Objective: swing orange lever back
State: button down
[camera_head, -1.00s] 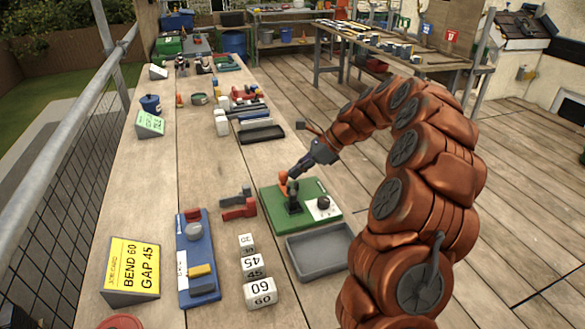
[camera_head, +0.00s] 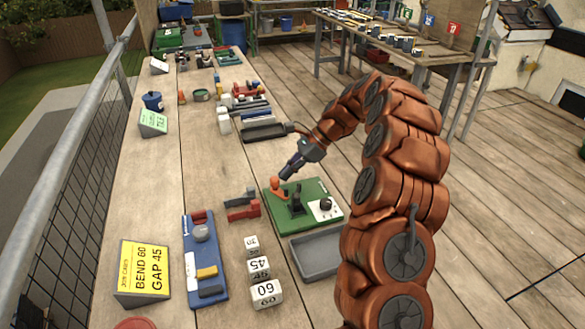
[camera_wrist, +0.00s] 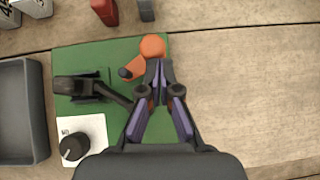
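The orange lever (camera_head: 275,187) stands on a green board (camera_head: 322,187), left of a black clamp-like part (camera_head: 297,202). In the wrist view, the lever's round orange head (camera_wrist: 152,46) is at the board's top edge, beside a dark pivot knob. My gripper (camera_head: 285,177) is low over the board, right beside the lever. In the wrist view, my gripper's fingertips (camera_wrist: 161,68) are together just below the orange head, with nothing visible held between them. Whether they touch the head is unclear. A white plate with a dark knob (camera_head: 326,206) is on the board.
An empty grey tray (camera_head: 316,256) sits in front of the board. Numbered white blocks (camera_head: 259,268), a blue board (camera_head: 204,262) and a yellow card (camera_head: 144,270) stand to the left. Red and dark parts (camera_head: 242,208) lie close left of the board. Bare planks lie behind it.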

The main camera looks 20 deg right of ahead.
jog(key=shift+a, duration=0.2)
dwell(0.5)
jog(key=d, duration=0.1)
jog(key=d+p, duration=0.1)
jog(key=d, duration=0.1)
jog(key=w+d, duration=0.1)
jog(key=d, duration=0.1)
jog(key=shift+r+p, duration=0.3)
jog(key=shift+r, duration=0.1)
jog(key=v, duration=0.4)
jog(key=shift+w+d+r+b, duration=0.2)
jog(key=shift+w+r+b, duration=0.1)
jog(key=shift+r, duration=0.1)
jog(key=shift+w+v, duration=0.2)
jog(key=shift+v, duration=1.85)
